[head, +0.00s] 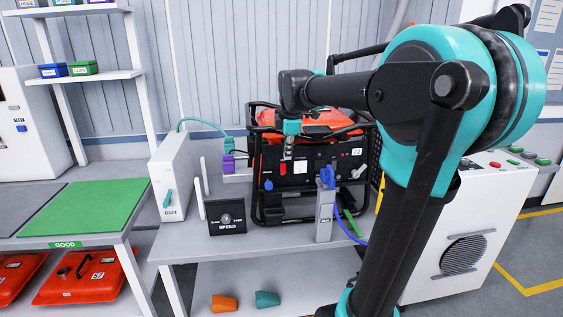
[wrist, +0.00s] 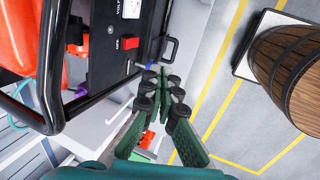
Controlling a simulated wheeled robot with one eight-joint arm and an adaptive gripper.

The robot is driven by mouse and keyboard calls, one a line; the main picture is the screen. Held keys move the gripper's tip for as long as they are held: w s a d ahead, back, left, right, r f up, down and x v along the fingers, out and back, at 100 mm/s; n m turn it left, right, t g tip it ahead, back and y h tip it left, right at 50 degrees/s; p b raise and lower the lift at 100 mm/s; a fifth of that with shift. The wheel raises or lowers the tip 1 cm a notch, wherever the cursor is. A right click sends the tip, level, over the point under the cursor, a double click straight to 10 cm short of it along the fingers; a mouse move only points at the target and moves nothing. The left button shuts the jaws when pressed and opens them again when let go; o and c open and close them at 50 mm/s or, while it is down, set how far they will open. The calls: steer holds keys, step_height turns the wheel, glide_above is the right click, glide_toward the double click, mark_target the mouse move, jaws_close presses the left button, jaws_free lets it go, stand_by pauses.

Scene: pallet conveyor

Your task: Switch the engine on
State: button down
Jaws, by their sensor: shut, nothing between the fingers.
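The engine is a generator with an orange tank (head: 300,124) and a black front panel (head: 325,160) inside a black tube frame, standing on the grey bench. In the wrist view its panel (wrist: 108,62) fills the upper left and carries a red switch (wrist: 131,43); I cannot tell the switch's position. My gripper (wrist: 164,78) is shut and empty. In the wrist view its fingertips lie below and right of the red switch, apart from it in the picture. In the head view my arm covers part of the engine, and the fingers are hard to make out.
A SPEED dial box (head: 230,217), a white box with a teal lever (head: 170,185) and a grey post with a blue top (head: 325,210) stand around the engine. A wooden barrel (wrist: 290,68) stands beyond open floor.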

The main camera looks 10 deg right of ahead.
mark_target(284, 169)
steer(key=shift+s+f, duration=0.1)
steer(key=x, duration=0.3)
steer(key=w+x, duration=0.1)
steer(key=x, duration=0.3)
steer(key=w+x, duration=0.1)
steer(key=x, duration=0.3)
steer(key=shift+w+r, duration=0.15)
steer(key=shift+r, duration=0.15)
steer(key=shift+w+f, duration=0.1)
steer(key=shift+w, duration=0.6)
steer(key=shift+w, duration=0.1)
